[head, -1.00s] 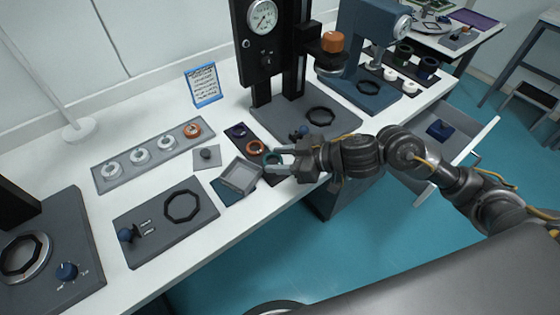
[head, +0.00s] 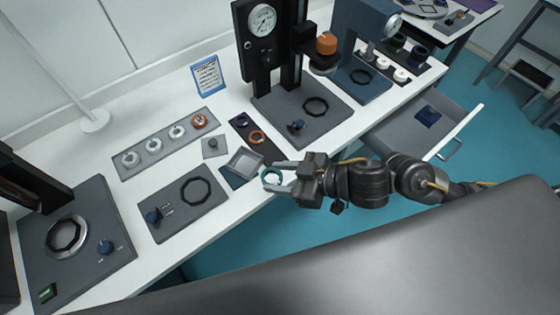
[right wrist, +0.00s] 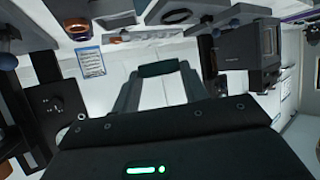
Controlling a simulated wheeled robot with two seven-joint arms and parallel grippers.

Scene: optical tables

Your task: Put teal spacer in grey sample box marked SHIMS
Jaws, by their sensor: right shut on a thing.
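The teal spacer (head: 272,177) is a ring held between the fingertips of my right gripper (head: 270,177). It also shows as a dark teal band across the fingertips in the right wrist view (right wrist: 158,68). My right gripper is shut on it and holds it near the table's front edge, just right of and nearer than the grey sample box. No SHIMS marking is readable. My left gripper is not in view.
A dark strip with an orange ring (head: 257,138) lies just behind the box. A grey plate with a black ring (head: 221,201) is to the left. The press base (head: 327,121) stands behind right. An open drawer (head: 400,132) juts out at right.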

